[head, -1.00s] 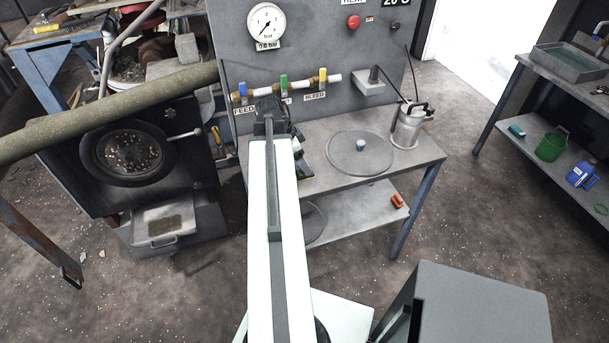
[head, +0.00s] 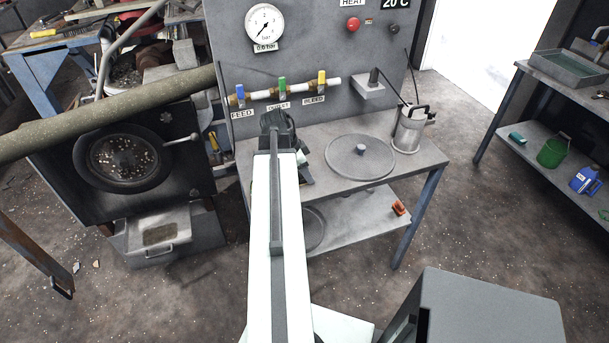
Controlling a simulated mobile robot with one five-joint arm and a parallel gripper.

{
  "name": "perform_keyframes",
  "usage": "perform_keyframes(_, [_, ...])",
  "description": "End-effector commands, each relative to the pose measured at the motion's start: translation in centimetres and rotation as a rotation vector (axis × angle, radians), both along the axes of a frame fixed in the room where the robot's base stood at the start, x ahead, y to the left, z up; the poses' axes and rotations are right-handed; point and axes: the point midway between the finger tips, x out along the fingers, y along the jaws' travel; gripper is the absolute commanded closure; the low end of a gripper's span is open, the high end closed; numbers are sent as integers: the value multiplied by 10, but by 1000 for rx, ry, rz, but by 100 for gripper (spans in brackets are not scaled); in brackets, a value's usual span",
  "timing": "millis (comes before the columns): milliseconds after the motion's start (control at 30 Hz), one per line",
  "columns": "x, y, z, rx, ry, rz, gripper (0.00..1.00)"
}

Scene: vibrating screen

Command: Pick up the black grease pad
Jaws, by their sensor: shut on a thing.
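My white arm reaches up the middle of the head view to the left end of the grey bench. My gripper (head: 304,172) shows only partly, past the right side of the arm, over the bench's left end. It is shut on a small dark thing, mostly hidden by the arm and the gripper, which I take for the black grease pad. Its outline is too small to make out, and I cannot tell whether it touches the bench. No other black pad shows in the open.
The bench (head: 415,165) carries a round grey lid (head: 345,160) and a metal can (head: 408,135). Behind stands a panel with a gauge (head: 265,26) and valves with blue, green and yellow handles. A small orange-red object (head: 398,208) lies on the lower shelf. Open floor lies to the right.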

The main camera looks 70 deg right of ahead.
Motion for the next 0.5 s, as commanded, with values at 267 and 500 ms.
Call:
perform_keyframes(267, [0,0,27,0,0,0,100])
perform_keyframes(500, [0,0,79,0,0,0,100])
